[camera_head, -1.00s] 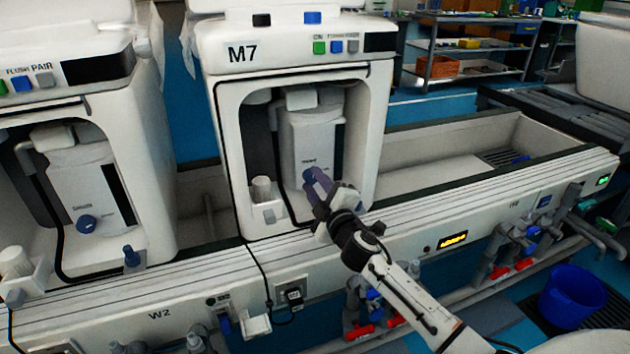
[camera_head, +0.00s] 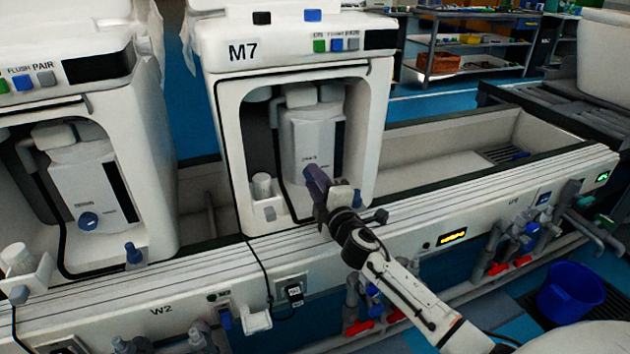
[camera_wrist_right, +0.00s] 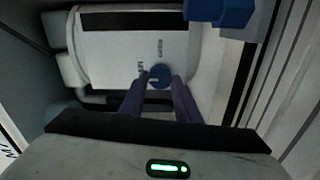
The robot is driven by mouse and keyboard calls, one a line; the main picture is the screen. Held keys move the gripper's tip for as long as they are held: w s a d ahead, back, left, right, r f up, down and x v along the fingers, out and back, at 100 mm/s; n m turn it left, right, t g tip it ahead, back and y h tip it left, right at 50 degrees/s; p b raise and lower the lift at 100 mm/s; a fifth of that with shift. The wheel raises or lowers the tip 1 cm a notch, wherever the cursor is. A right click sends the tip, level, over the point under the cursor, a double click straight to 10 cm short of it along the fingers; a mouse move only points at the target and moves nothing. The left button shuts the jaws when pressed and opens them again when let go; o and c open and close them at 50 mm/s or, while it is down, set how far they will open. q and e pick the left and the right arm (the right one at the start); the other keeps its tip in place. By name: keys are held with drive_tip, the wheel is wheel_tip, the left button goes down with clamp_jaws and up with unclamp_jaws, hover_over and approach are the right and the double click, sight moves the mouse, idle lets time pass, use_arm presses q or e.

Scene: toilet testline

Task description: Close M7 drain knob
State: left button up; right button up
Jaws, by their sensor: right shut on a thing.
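The M7 unit (camera_head: 292,120) stands in the middle of the head view, with a white tank (camera_head: 318,135) in its open front. In the head view the knob is hidden behind my right gripper (camera_head: 316,180). In the right wrist view the round blue drain knob (camera_wrist_right: 160,76) sits on the white tank face (camera_wrist_right: 120,45), with small lettering beside it. My right gripper (camera_wrist_right: 160,88) has its two purple fingers on either side of the knob, shut on it. My left gripper is not in view.
A second unit with its own blue knob (camera_head: 88,221) stands to the left. A small white cup (camera_head: 262,186) is inside M7, left of the tank. A blue part (camera_wrist_right: 218,12) shows at the top of the wrist view.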

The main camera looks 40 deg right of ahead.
drive_tip(key=o, duration=1)
drive_tip(key=shift+o, duration=0.2)
drive_tip(key=p+v, duration=0.1)
drive_tip(key=v, duration=0.9)
drive_tip(key=shift+s, duration=0.2)
